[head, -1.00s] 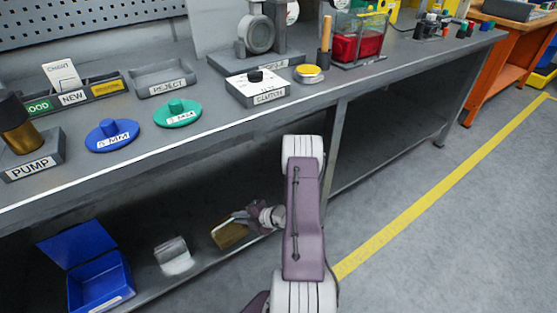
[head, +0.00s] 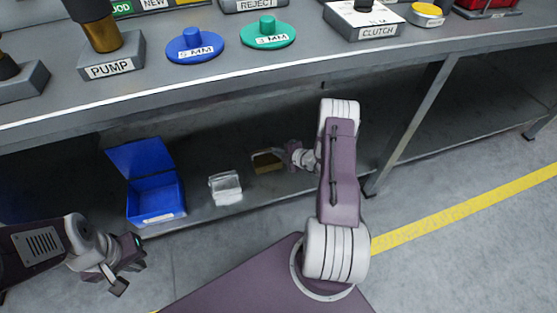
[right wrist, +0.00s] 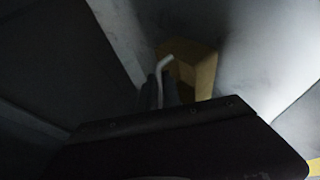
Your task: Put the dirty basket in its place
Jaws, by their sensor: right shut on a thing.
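The dirty-looking brown basket (head: 266,161) is on or just above the lower shelf, under the bench. My right gripper (head: 290,155) is at its right side, mostly hidden in shadow. In the right wrist view, the fingers (right wrist: 160,92) are closed around a pale bent rod (right wrist: 167,62), which looks like a handle, with the brown basket (right wrist: 203,72) just beyond. Whether the basket touches the shelf is unclear. A cleaner, pale basket (head: 225,187) stands to its left. My left gripper (head: 127,277) is at lower left, fingers apart and empty, clear of the shelf.
An open blue bin (head: 155,196) with its lid raised stands left on the lower shelf (head: 240,212). The bench top (head: 180,86) overhangs the shelf, and a bench leg (head: 408,125) stands right of my right arm. A pump block (head: 110,62) and valve discs are above.

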